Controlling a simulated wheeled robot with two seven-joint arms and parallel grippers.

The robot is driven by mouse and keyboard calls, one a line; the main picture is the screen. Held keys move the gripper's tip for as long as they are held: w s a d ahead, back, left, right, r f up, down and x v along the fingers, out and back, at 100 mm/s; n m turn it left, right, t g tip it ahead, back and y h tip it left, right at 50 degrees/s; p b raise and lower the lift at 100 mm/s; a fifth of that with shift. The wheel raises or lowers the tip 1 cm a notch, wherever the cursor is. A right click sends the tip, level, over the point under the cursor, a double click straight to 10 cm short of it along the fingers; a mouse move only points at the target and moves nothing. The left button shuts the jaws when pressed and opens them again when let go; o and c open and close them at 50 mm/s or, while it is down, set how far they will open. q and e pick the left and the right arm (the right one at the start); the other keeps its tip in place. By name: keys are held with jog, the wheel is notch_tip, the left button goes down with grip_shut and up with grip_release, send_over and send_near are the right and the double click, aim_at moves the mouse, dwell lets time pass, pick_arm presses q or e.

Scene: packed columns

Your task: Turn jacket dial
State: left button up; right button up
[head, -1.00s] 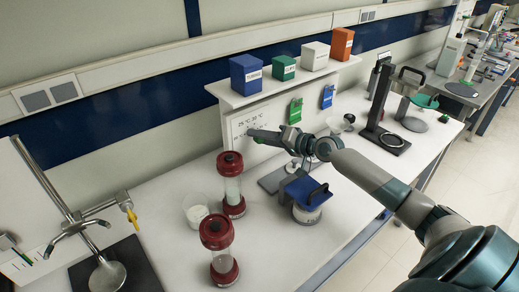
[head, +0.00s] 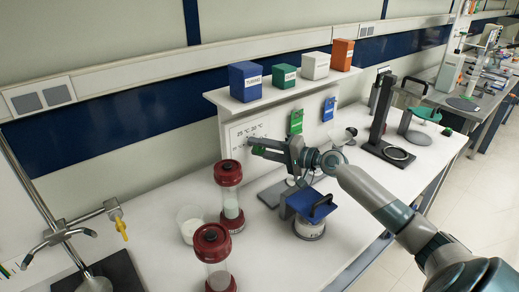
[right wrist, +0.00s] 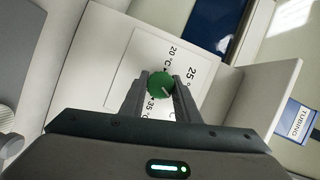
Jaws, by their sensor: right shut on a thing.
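The jacket dial (right wrist: 160,86) is a small round green knob with a pale pointer line, on a white panel printed with temperatures. In the right wrist view the labels 20 °C, 25 and 35 °C show around it. My right gripper (right wrist: 160,88) has a finger on each side of the dial and is shut on it. In the head view the panel (head: 240,133) hangs under the shelf, and my right gripper (head: 256,146) reaches to it from the right, with the green dial just showing at its fingertips. My left gripper is not in view.
Two red-capped glass columns (head: 229,174) (head: 212,240) and a beaker (head: 190,222) stand in front of the panel. A blue-topped container (head: 310,207) sits below my right arm. A shelf (head: 280,92) with several boxes is above. Stands are at the right.

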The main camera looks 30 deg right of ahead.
jog(key=shift+f, duration=0.1)
jog(key=o, duration=1)
jog(key=shift+o, duration=0.2)
jog(key=shift+s, duration=0.1)
jog(key=shift+b+v, duration=0.3)
jog(key=shift+v, duration=0.55)
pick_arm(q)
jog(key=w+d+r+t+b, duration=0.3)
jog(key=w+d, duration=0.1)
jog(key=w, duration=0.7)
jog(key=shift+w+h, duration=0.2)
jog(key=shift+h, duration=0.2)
pick_arm(e)
jog(key=v, duration=1.5)
jog(key=shift+s+d, duration=0.2)
